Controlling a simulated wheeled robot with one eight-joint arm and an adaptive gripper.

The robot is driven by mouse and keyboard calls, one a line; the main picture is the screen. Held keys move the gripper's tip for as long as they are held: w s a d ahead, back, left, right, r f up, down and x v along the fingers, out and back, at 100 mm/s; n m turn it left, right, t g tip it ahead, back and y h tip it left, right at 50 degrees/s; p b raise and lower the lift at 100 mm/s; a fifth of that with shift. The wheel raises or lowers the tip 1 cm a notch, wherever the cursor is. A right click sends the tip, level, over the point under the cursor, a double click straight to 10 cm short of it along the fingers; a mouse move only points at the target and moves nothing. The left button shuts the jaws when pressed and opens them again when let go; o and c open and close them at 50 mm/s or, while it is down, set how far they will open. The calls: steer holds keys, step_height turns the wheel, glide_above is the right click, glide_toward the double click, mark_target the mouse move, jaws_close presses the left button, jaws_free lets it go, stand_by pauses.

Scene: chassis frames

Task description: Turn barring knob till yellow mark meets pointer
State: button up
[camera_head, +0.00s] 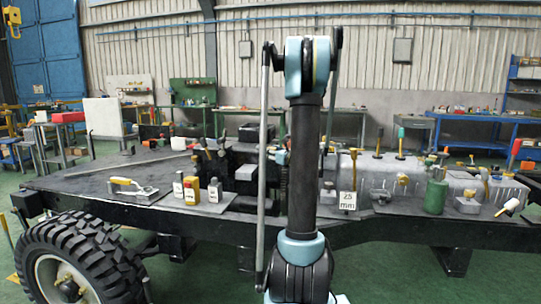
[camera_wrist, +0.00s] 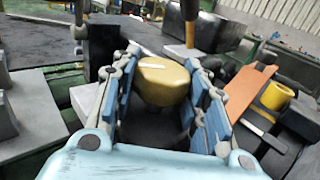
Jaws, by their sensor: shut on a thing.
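The barring knob (camera_wrist: 164,84) is a rounded brass-coloured knob in the middle of the wrist view. A short pale mark (camera_wrist: 152,66) lies on its top, near the far left side; its exact colour is washed out. My gripper (camera_wrist: 163,72) has its two blue-padded fingers on either side of the knob and is shut on it. An orange pointed plate (camera_wrist: 246,92), possibly the pointer, lies to the right of the right finger. The mark is apart from this plate. In the head view my arm hides the knob, and my gripper cannot be made out clearly.
A yellow cylinder (camera_wrist: 277,95) stands right of the orange plate. A dark upright block (camera_wrist: 101,42) rises behind the left finger. In the head view, a green bottle (camera_head: 436,196) and a "25 mm" card (camera_head: 347,201) stand right of my arm on the chassis.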

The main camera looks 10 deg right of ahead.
steer(key=m+h, duration=0.2)
steer(key=h, duration=0.2)
steer(key=m+t+h, duration=0.1)
steer(key=m+h, duration=0.2)
steer(key=h, duration=0.1)
steer(key=shift+a, duration=0.15)
steer(key=shift+m+h, duration=0.9)
steer(key=shift+h, duration=0.3)
steer(key=shift+m+g+h, duration=0.9)
steer(key=shift+m+h, duration=0.35)
steer(key=shift+h, duration=0.5)
steer(key=shift+m+g+h, duration=0.9)
steer(key=shift+m+h, duration=0.35)
steer(key=shift+h, duration=0.8)
steer(key=o, duration=1.1)
steer(key=v, duration=1.1)
steer(key=shift+s+a, duration=0.25)
